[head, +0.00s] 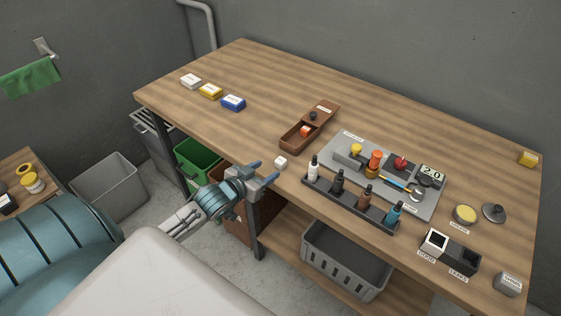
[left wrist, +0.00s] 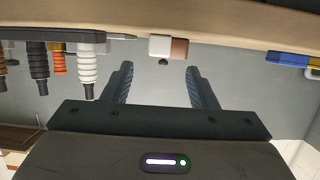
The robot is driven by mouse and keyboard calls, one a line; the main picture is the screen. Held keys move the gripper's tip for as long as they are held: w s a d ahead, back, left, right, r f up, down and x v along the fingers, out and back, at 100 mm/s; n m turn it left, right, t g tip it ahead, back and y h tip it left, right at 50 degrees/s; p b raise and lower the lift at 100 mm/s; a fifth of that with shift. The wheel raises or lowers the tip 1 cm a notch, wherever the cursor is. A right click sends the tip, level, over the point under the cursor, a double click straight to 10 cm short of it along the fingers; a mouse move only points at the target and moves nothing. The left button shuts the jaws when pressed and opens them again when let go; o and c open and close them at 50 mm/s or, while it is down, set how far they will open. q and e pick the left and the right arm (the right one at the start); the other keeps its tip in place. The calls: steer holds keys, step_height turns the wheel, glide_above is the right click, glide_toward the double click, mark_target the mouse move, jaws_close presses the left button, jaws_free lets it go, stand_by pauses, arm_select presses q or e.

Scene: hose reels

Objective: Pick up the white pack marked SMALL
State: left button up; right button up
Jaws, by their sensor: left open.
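A white pack (head: 190,81) lies at the far left corner of the wooden table, beside a yellow pack (head: 210,91) and a blue pack (head: 233,102). Its marking is too small to read. My left gripper (head: 265,170) is open and empty at the table's near edge, well away from the white pack. In the left wrist view my left gripper (left wrist: 160,85) shows both fingers apart with nothing between them. The blue pack (left wrist: 288,58) shows at that view's right edge. My right gripper is not in view.
A small white cube (head: 281,162) sits on the table edge just beyond my left gripper. The tabletop (head: 255,70) behind the packs is clear.

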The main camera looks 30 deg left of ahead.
mark_target(279, 161)
arm_select(q)
steer(key=x, duration=0.4)
steer(key=shift+w+d, duration=0.15)
steer(key=shift+w, duration=0.15)
steer(key=shift+w+f+p, duration=0.1)
steer(key=shift+w+p, duration=0.2)
steer(key=shift+w, duration=0.25)
steer(key=p+x, duration=0.1)
steer(key=x, duration=0.2)
steer(key=shift+w+f, duration=0.1)
steer(key=shift+w, duration=0.15)
steer(key=shift+w+f, duration=0.1)
steer(key=shift+w, duration=0.25)
steer(key=shift+w+d+f, duration=0.1)
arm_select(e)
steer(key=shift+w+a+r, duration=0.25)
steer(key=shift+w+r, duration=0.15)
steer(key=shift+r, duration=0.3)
arm_select(q)
steer(key=c, duration=1)
steer(key=shift+c, duration=0.2)
